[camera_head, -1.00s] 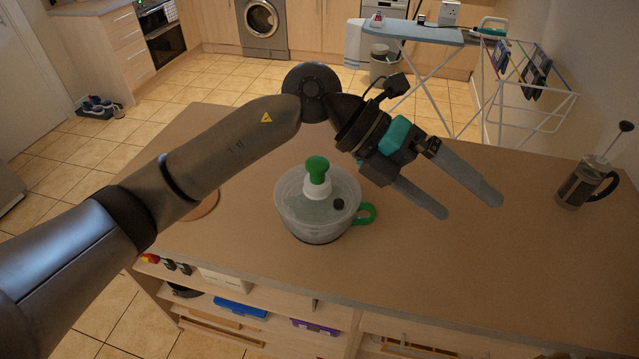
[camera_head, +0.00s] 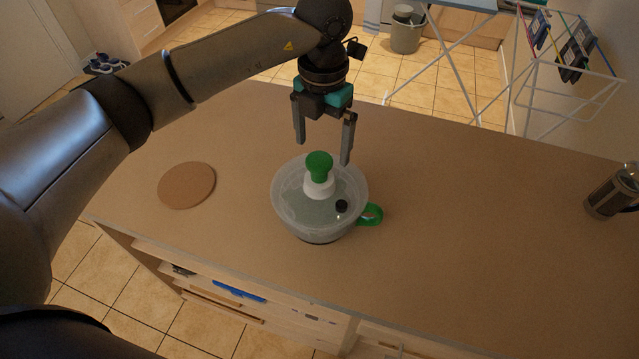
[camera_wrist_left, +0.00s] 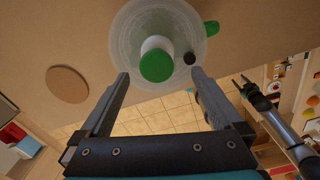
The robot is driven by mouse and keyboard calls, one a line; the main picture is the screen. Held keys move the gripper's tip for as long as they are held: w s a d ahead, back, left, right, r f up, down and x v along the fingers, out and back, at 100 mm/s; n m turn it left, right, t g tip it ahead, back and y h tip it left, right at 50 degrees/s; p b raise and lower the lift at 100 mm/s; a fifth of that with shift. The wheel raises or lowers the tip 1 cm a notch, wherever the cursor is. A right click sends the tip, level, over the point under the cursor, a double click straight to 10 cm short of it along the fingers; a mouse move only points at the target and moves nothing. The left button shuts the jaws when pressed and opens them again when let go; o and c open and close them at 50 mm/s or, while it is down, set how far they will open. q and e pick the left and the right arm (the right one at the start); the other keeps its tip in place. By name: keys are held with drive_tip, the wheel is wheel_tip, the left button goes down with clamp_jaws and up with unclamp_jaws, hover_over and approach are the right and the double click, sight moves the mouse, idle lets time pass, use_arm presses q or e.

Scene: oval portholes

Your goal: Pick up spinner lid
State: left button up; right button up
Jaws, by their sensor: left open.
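The spinner lid (camera_head: 309,208) is clear, with a white and green knob (camera_head: 319,167) in its middle and a small black button. It sits on a translucent bowl with a green handle (camera_head: 370,214) on the right, standing on the counter. My left gripper (camera_head: 322,150) is open and empty. It points down above and just behind the bowl. In the left wrist view the lid (camera_wrist_left: 130,50) lies ahead of the two spread fingers (camera_wrist_left: 160,82), with the green knob (camera_wrist_left: 156,66) roughly centred between them. My right gripper is not in the head view.
A round cork mat (camera_head: 187,185) lies on the counter left of the bowl. A French press (camera_head: 612,192) stands at the far right. The counter around the bowl is clear. A drying rack (camera_head: 560,75) stands behind the counter.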

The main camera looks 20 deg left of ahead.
sight(320, 168)
use_arm(q)
drive_tip(key=shift+w+a+f+p, duration=0.15)
drive_tip(key=shift+f+p, duration=0.1)
drive_tip(key=shift+f, duration=1.75)
drive_tip(key=shift+w+a+f+p, duration=0.1)
drive_tip(key=shift+f+p, duration=0.15)
drive_tip(key=shift+f, duration=1.7)
clamp_jaws()
drive_tip(key=shift+r, duration=0.1)
